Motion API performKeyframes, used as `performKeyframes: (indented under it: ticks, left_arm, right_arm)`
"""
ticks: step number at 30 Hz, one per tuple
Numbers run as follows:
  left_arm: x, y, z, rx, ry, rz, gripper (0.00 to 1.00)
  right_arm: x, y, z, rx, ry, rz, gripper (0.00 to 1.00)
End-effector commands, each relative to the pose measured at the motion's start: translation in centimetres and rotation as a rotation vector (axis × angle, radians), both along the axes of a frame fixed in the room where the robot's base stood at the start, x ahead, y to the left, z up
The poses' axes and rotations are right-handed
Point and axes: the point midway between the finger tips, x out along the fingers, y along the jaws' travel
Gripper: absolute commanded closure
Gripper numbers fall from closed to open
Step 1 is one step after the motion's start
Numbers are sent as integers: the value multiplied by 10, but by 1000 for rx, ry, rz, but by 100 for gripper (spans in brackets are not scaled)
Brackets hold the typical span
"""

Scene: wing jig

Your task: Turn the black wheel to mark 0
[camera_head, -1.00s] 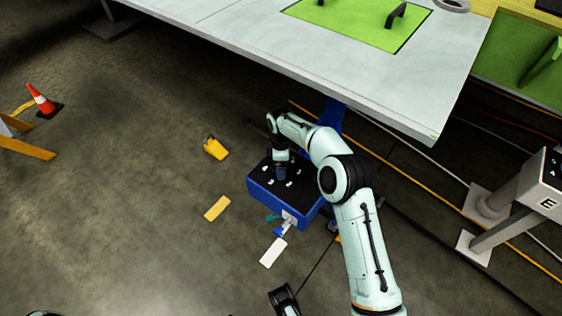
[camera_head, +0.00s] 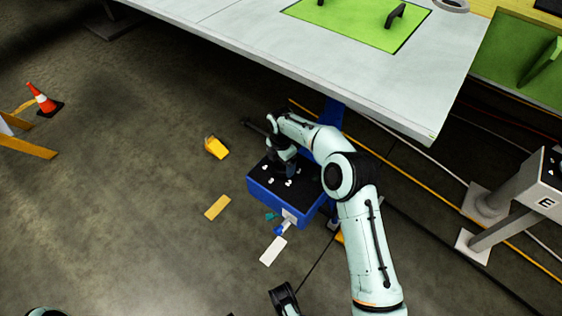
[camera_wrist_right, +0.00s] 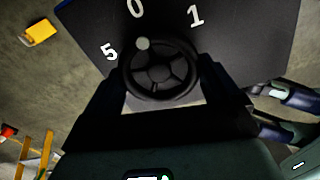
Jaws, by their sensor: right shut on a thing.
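The black wheel (camera_wrist_right: 160,72) has dark spokes and a pale grey dot on its rim, in the right wrist view. The dot sits at the wheel's upper left, closest to the white mark 0 (camera_wrist_right: 136,8) and a little toward mark 5 (camera_wrist_right: 108,52). Mark 1 (camera_wrist_right: 195,15) is at the upper right. My right gripper (camera_wrist_right: 163,80) is shut on the wheel, one finger on each side of it. In the head view the right gripper (camera_head: 284,170) is over the black top of the blue box (camera_head: 268,198), hiding the wheel.
A large table (camera_head: 340,75) stands behind the box, its edge close to my right arm. A yellow object (camera_head: 216,147), a yellow plate (camera_head: 217,207) and a white plate (camera_head: 273,251) lie on the floor. A grey post (camera_head: 490,195) stands at the right.

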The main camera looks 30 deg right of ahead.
Motion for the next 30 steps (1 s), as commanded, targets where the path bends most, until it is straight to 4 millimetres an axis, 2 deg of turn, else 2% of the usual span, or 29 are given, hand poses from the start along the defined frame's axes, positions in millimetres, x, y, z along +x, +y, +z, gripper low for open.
performKeyframes:
  ticks: [16, 17, 18, 26, 30]
  left_arm:
    - [-1, 0, 0, -1, 2, -1, 57]
    - [0, 0, 0, -1, 2, -1, 57]
    - [0, 0, 0, 0, 1, 0, 57]
    - [-1, 0, 1, -1, 2, -1, 57]
    - [-4, -2, 4, -5, 10, -4, 57]
  right_arm:
    - [-1, 0, -2, -1, 4, 32, 41]
    - [-1, 0, -2, -1, 4, 32, 7]
    - [-1, 0, -2, -1, 4, 32, 0]
    - [0, 0, 1, 0, 1, 28, 0]
    - [0, 0, 18, -1, -2, 28, 0]
